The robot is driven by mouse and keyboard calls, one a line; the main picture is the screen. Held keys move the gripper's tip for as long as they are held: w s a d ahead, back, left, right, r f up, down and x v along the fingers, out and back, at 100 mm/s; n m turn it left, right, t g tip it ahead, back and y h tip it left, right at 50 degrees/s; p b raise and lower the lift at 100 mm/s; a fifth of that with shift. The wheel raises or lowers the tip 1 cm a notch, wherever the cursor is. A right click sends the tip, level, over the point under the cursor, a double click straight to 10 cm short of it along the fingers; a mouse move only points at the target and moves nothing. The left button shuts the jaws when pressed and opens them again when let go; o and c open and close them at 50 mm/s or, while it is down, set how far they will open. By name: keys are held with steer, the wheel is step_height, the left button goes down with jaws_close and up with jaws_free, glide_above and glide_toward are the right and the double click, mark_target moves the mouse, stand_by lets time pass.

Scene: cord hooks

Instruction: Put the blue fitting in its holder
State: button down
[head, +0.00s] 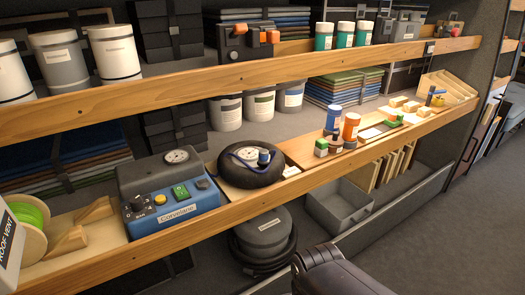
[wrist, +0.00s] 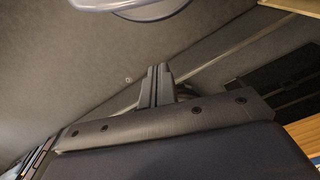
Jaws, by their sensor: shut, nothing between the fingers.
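A small blue fitting (head: 264,157) with a pale lower part sits at the right side of a black round cushion-like thing (head: 238,173) on the middle shelf, with a blue cord looped beside it. A taller blue cylinder (head: 333,119) stands upright farther right, beside an orange one (head: 351,127). I cannot tell which blue piece is the fitting, or pick out its holder. In the wrist view my gripper (wrist: 159,85) is shut and empty, over dark grey floor. The head view shows only a dark part of my arm at the bottom; the fingertips are not visible there.
A blue Corvelane box (head: 172,195) with knobs and a green spool (head: 28,215) stand left on the shelf. A wooden lip (head: 250,191) runs along its front. A grey open bin (head: 339,208) and a lidded bucket (head: 263,234) sit below. Floor at right is clear.

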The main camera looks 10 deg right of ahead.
steer(key=w+a+r+n+p, duration=0.1)
steer(key=w+a+r+p, duration=0.3)
steer(key=r+p, duration=0.2)
steer(key=w+a+r+p, duration=0.4)
steer(key=r+p, duration=0.2)
steer(key=r, duration=0.1)
steer(key=w+a+r+p, duration=0.2)
steer(key=a+r+p, duration=0.1)
steer(key=a+p, duration=0.2)
steer(key=w+a+r+n+p, duration=0.1)
steer(key=w+a+r+p, duration=0.1)
steer(key=a+p, duration=0.4)
steer(key=shift+w+a+r, duration=0.3)
steer(key=shift+a+r, duration=0.5)
steer(key=shift+a, duration=0.4)
steer(key=c, duration=2.1)
jaws_free()
